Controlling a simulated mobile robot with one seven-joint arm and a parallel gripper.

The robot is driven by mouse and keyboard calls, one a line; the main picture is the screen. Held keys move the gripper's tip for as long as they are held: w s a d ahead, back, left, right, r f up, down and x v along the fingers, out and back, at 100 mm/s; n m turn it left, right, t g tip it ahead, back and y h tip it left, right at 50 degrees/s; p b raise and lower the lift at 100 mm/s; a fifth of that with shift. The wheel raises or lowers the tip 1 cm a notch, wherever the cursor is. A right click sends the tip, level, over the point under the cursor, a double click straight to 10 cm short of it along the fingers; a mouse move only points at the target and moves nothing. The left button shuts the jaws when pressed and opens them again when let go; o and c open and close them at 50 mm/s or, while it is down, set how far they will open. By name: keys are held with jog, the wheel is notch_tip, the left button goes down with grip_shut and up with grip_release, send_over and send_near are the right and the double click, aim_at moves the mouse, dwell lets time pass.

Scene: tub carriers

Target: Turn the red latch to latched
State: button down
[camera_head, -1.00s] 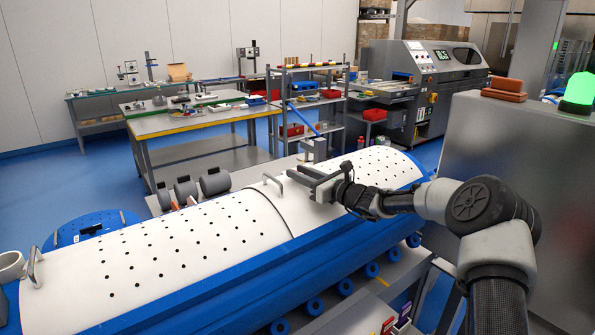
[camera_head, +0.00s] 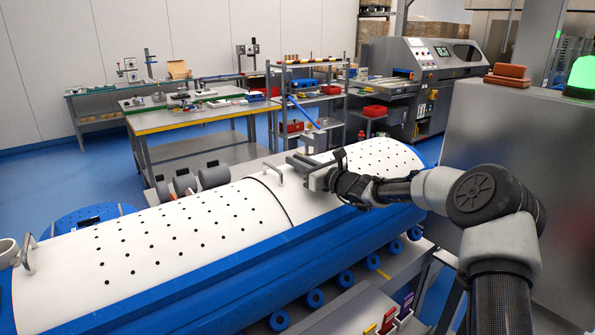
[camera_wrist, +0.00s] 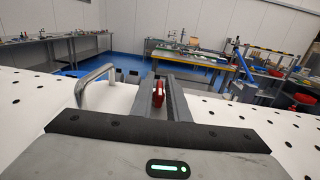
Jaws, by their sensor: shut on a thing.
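The red latch (camera_wrist: 158,92) is a small red piece that shows in the wrist view, between the two grey fingers of my gripper (camera_wrist: 160,88). My gripper is shut on it, with the fingers pointing away over the top of the white tub cover. In the head view my gripper (camera_head: 303,163) is low over the cover (camera_head: 230,218), just right of a metal loop handle (camera_head: 272,170). The latch is hidden there by the fingers. The handle also shows in the wrist view (camera_wrist: 95,82), left of the fingers. The latch's exact angle is hard to tell.
A second loop handle (camera_head: 27,253) stands at the cover's near left end. Grey rollers (camera_head: 186,182) lie behind the tub. A grey cabinet (camera_head: 535,165) with a green lamp (camera_head: 585,75) stands close on the right. Workbenches and shelves are farther back.

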jog(key=b, duration=0.2)
jog(key=shift+f+m+t+h+b, duration=0.25)
jog(key=shift+m+t+h+b, duration=0.15)
jog(key=shift+r+h+b, duration=0.25)
jog(key=shift+h+b, duration=0.05)
jog(key=shift+b, duration=0.3)
jog(key=c, duration=1.9)
grip_release()
jog(key=shift+a+r, duration=0.1)
jog(key=shift+o, duration=0.2)
jog(key=v, duration=1.7)
jog(key=shift+s+f+b, duration=0.25)
jog(key=shift+f+b, duration=0.05)
jog(key=shift+b, duration=0.05)
